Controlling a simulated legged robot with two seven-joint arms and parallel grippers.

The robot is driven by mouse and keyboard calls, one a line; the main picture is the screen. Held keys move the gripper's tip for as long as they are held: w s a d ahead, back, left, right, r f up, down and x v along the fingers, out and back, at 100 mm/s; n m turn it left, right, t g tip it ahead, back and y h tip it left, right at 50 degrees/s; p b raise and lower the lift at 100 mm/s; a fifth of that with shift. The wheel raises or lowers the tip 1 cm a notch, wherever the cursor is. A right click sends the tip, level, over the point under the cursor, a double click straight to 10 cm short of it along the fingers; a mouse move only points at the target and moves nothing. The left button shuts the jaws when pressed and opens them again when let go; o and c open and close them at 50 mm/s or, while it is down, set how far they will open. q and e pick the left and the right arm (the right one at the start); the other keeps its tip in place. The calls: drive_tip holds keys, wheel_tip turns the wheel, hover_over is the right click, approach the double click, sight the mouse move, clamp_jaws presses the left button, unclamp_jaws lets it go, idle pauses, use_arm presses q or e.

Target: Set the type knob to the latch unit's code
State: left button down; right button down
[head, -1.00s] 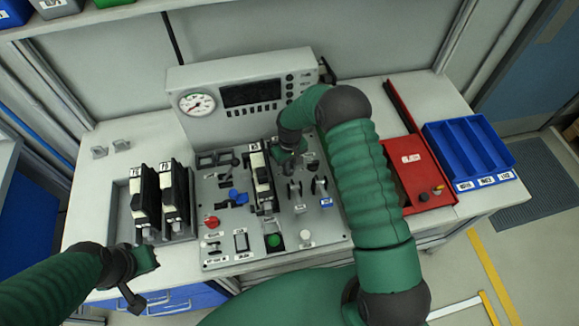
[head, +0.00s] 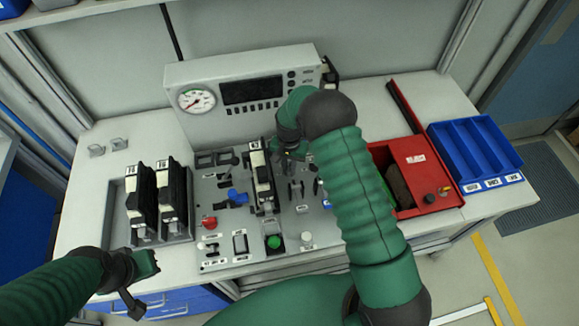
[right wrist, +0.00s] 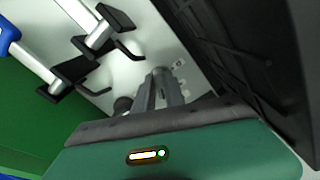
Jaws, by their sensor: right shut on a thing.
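My right gripper (head: 290,154) points down at the panel (head: 215,183), right of the upright latch unit (head: 262,178). In the right wrist view its narrow grey fingers (right wrist: 160,90) are together at the panel face. It is shut on what seems to be the type knob, which fingers and arm mostly hide; its pointer and marks cannot be read. The latch unit is black and cream with a small white label on top, too small to read. My left gripper (head: 142,268) is off the panel, near the bench's front left; its jaw opening is unclear.
Two similar units (head: 140,200) stand in a rack at left. A gauge and dark display (head: 251,91) are behind the panel. Levers with black ends (right wrist: 100,35) are close to the right gripper. A red box (head: 412,160) and blue divided tray (head: 475,150) stand at right.

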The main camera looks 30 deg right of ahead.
sight(288, 169)
drive_tip(key=shift+s+a+f+m, duration=0.2)
drive_tip(key=shift+s+f+m, duration=0.1)
drive_tip(key=shift+m, duration=0.1)
drive_tip(key=c, duration=1.5)
unclamp_jaws()
drive_tip(key=shift+r, duration=0.1)
drive_tip(key=shift+o, duration=0.5)
drive_tip(key=shift+w+r, duration=0.1)
drive_tip(key=shift+w, duration=0.05)
drive_tip(key=shift+r, duration=0.1)
drive_tip(key=shift+w+r, duration=0.15)
drive_tip(key=shift+r, duration=0.2)
wheel_tip(288, 169, up, 16)
drive_tip(key=b, duration=0.2)
